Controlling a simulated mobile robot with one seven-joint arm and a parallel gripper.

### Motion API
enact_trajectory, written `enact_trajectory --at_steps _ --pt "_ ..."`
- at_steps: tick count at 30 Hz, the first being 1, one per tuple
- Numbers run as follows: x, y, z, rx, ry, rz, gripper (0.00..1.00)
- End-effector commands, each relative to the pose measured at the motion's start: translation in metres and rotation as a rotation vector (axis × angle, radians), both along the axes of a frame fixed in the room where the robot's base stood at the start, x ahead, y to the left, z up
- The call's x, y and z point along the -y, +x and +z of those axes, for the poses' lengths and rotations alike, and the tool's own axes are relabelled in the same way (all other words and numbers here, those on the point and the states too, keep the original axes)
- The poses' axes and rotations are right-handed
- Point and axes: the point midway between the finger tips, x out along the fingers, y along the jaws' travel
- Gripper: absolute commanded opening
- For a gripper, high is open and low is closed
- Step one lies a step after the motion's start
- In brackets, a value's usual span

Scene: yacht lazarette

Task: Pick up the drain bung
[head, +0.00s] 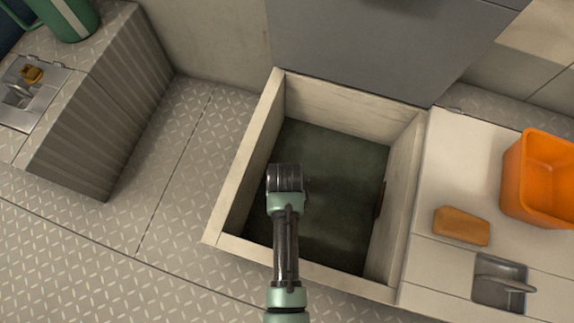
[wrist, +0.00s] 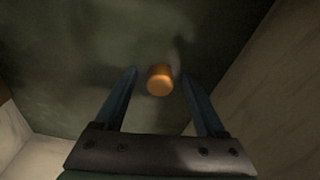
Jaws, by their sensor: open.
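The drain bung (wrist: 160,80), a small orange-brown round plug, shows in the wrist view against the dark green floor of a well. In the picture it lies between the two blue fingers of my gripper (wrist: 160,74), near their tips, with a gap on each side. My gripper is open and empty, and I cannot tell how far the bung is beyond the tips. In the head view my gripper (head: 286,178) reaches down into the square well (head: 340,102). The fingers and the bung are hidden there.
Pale walls enclose the well closely. A brown strip (head: 381,197) shows at its right wall. To the right are an orange bin (head: 545,178), a brown sponge-like block (head: 461,225) and a recessed latch (head: 499,282). A ribbed block (head: 103,115) and green jug (head: 66,15) stand left.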

Motion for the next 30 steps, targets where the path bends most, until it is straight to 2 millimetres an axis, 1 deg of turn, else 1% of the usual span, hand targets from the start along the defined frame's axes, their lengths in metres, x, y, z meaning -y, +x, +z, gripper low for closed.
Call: enact_trajectory --at_steps 6,8,12,17,18,30 --pt "-0.0001 0.0003 0.0006 0.001 0.0 0.0 0.72" --pt "-0.0001 0.0003 0.0006 0.001 0.0 0.001 0.61" --pt "-0.0001 0.0003 0.0006 0.001 0.0 0.001 0.36" --pt "-0.0001 0.0002 0.0005 0.001 0.0 0.001 0.07" --pt "-0.0001 0.0002 0.0005 0.001 0.0 0.001 0.0" --pt "-0.0001 0.0003 0.0033 0.001 0.0 0.001 0.0"
